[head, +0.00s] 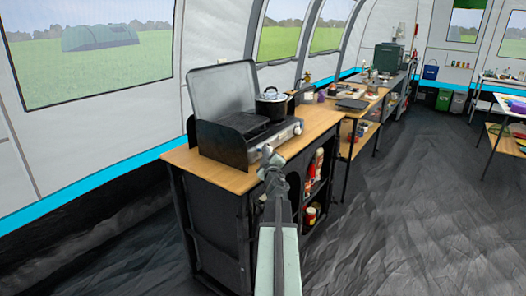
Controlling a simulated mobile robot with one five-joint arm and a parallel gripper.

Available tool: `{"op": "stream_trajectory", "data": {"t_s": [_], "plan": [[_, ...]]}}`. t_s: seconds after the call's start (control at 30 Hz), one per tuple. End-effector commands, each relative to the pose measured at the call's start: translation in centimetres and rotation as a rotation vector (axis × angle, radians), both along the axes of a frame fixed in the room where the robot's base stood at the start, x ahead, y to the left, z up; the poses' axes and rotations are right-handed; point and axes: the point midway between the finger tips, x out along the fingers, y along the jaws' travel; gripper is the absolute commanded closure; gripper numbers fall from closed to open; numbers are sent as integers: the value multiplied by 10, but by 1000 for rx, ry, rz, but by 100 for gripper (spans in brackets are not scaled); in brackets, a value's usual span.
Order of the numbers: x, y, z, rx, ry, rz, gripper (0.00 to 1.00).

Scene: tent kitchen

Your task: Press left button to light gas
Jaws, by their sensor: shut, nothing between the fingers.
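A camping gas stove (222,140) with a raised grey lid stands on a wooden worktop. Its light front panel (287,134) faces right and carries small dark controls, too small to tell button from knob. My gripper (267,152) is shut and empty, at the end of my arm in the middle of the view. In the picture it overlaps the worktop's front edge, just below the near end of the panel, and may hide part of it. I cannot tell if it touches the stove.
A dark pot (271,104) with a lid sits on the stove's far side. The wooden worktop (187,158) rests on a dark cabinet with bottles on its open shelves. Another table (349,114) stands behind. The dark floor (400,210) to the right is clear.

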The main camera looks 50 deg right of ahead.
Motion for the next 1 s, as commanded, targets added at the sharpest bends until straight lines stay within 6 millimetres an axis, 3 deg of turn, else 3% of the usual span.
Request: {"op": "stream_trajectory", "data": {"t_s": [0.03, 0.3, 1.0], "plan": [[12, 5, 1, 3, -11, 23, 100], [12, 5, 1, 3, -11, 23, 100], [-4, 9, -7, -2, -1, 19, 100]]}}
